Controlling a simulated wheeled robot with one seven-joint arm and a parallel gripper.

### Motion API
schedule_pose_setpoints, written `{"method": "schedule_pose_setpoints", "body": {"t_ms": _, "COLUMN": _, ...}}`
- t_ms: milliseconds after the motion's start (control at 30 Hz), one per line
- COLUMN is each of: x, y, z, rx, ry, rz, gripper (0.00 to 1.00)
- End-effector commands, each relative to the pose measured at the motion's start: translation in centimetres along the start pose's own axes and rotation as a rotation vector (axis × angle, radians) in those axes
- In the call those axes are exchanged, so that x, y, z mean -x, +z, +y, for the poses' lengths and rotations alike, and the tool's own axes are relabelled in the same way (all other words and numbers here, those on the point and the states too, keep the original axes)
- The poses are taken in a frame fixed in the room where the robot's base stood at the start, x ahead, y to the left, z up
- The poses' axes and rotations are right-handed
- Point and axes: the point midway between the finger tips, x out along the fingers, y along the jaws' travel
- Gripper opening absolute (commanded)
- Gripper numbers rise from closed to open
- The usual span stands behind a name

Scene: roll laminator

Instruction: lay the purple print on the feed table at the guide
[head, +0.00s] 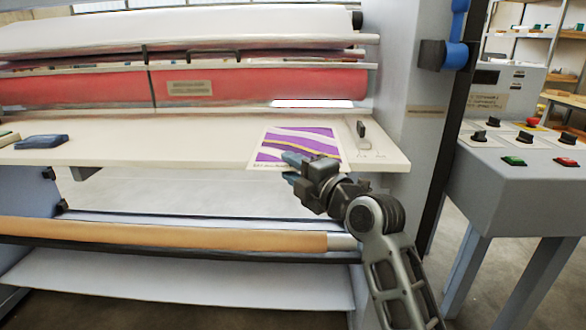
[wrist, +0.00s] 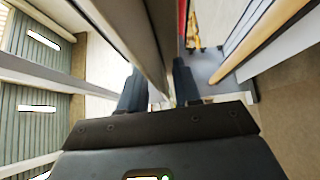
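The purple print (head: 296,142), with white bands and a yellow stripe, lies flat at the right end of the cream feed table (head: 200,152). Its front edge is about at the table's front edge. The guide (head: 361,130), a small dark upright piece, stands just right of the print, with a narrow strip of table between them. My gripper (head: 292,168) is at the print's front edge, its fingers one above the other. In the wrist view my gripper (wrist: 159,88) has its fingers apart, with the table's edge seemingly between them. The print cannot be made out there.
Red and white rollers (head: 250,86) run behind the table. A dark blue block (head: 42,141) lies at the table's left. A tan roller (head: 160,233) runs below the front edge. The machine's side panel (head: 405,90) and a control console (head: 520,175) stand at the right.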

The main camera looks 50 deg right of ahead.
Motion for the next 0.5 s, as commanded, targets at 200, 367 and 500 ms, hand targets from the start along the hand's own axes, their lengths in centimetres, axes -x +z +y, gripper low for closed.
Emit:
{"method": "schedule_pose_setpoints", "body": {"t_ms": 200, "x": 1.9, "y": 0.0, "z": 0.0, "rx": -0.001, "ry": -0.001, "rz": -0.001, "gripper": 0.33}}
{"method": "schedule_pose_setpoints", "body": {"t_ms": 367, "x": 5.3, "y": 0.0, "z": -0.1, "rx": -0.001, "ry": -0.001, "rz": -0.001, "gripper": 0.33}}
{"method": "schedule_pose_setpoints", "body": {"t_ms": 500, "x": 8.1, "y": 0.0, "z": -0.1, "rx": 0.0, "ry": -0.002, "rz": -0.001, "gripper": 0.33}}
